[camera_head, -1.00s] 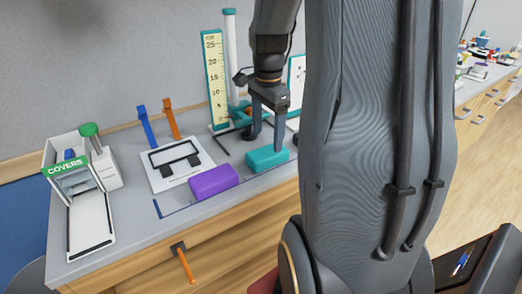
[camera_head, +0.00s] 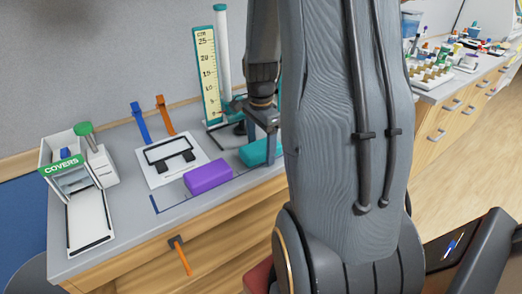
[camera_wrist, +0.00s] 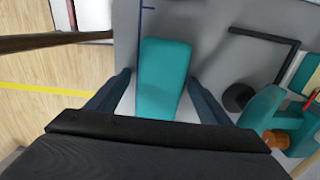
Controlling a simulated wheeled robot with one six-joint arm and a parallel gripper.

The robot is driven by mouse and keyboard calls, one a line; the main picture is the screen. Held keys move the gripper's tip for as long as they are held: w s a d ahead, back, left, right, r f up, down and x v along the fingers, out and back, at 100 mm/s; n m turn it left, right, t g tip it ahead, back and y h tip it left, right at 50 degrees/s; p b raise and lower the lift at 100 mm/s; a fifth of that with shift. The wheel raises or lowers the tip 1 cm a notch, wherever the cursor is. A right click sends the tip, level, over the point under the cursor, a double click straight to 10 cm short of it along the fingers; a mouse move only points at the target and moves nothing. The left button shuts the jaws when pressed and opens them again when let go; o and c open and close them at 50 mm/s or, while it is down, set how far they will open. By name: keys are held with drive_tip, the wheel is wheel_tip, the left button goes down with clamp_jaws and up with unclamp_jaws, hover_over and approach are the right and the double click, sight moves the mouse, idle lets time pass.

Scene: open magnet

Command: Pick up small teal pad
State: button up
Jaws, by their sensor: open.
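The small teal pad (camera_head: 258,152) lies on the grey counter near its front edge, right of a purple pad (camera_head: 208,176). In the wrist view the teal pad (camera_wrist: 163,78) is upright in the picture, between the two fingers, with bare counter at its right side. My gripper (camera_wrist: 160,95) is open, with one finger on each side of the pad and a gap at each side. In the head view my gripper (camera_head: 268,145) is pointing down at the pad, and my arm hides the pad's right end. I cannot tell the exact height of the fingertips.
A ruler stand (camera_head: 207,78) with a clear tube rises behind the pad. A white board with a black frame (camera_head: 172,160) and a covers box (camera_head: 70,175) stand to the left. A teal base (camera_wrist: 285,120) shows right of my fingers. An orange drawer handle (camera_head: 182,258) sticks out below.

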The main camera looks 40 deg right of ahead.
drive_tip(key=c, duration=1.1)
drive_tip(key=shift+r, duration=0.15)
